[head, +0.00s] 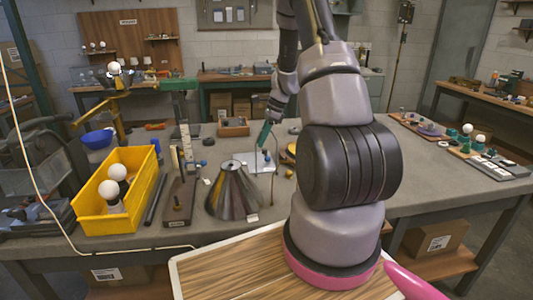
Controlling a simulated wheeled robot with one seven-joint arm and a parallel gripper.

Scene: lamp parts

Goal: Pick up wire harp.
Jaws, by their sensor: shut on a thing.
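My gripper (263,137) points down over the middle of the workbench, just behind and right of the cone lampshade. Its teal fingers are small in the head view. They are shut on the wire harp (274,180), a thin wire shape that hangs below the fingertips and is hard to make out. Whether the harp touches the bench or the white sheet behind it cannot be told.
The dark striped lampshade (233,193) stands close by at the left. A stand with a ruler-like upright (187,143) and a yellow bin (90,223) with white bulbs are farther left. A wooden box (233,127) lies behind. My arm hides part of the bench.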

